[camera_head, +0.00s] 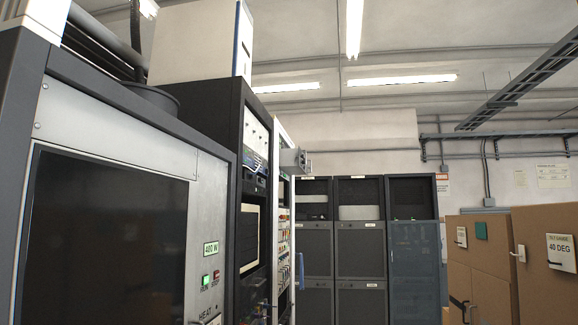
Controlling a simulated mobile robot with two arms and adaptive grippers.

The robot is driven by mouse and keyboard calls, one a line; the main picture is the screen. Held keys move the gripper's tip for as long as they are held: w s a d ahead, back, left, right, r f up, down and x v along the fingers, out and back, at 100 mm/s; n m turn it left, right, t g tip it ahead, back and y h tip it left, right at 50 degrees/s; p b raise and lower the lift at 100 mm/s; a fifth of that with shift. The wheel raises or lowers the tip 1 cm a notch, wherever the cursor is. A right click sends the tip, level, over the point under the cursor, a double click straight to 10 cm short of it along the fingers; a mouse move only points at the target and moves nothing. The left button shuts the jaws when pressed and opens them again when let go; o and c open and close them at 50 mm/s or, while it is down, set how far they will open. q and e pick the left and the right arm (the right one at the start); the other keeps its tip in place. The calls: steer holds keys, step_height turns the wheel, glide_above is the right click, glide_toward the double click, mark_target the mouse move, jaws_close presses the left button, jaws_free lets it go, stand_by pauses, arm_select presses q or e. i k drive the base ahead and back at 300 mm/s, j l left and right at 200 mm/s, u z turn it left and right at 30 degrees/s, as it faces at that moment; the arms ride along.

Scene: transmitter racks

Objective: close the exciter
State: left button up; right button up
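Tall transmitter racks run along the left. A blue handle (301,270) shows lower down. I cannot tell which unit is the exciter. Neither gripper is in view.
Dark grey cabinets (361,247) stand along the back wall. Brown cabinets (546,262), one with a "40 DEG" sign, stand at the right. A cable tray (520,88) hangs overhead. The floor is out of view.

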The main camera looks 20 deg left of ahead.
mark_target(287, 164)
steer(key=i+u, duration=0.15)
steer(key=i, duration=0.35)
steer(key=i+u, duration=0.15)
steer(key=i, duration=0.35)
steer(key=i+u, duration=0.2)
steer(key=i, duration=0.3)
steer(key=i+l+u, duration=0.15)
steer(key=i, duration=0.35)
steer(key=i+l+u, duration=0.15)
steer(key=i+l, duration=0.15)
steer(key=i, duration=0.15)
steer(key=i+l+u, duration=0.15)
steer(key=i, duration=0.35)
steer(key=i+l+u, duration=0.1)
steer(key=u, duration=0.35)
steer(key=i+l+u, duration=0.1)
steer(key=u, duration=0.35)
steer(key=l+u, duration=0.25)
steer(key=u, duration=0.2)
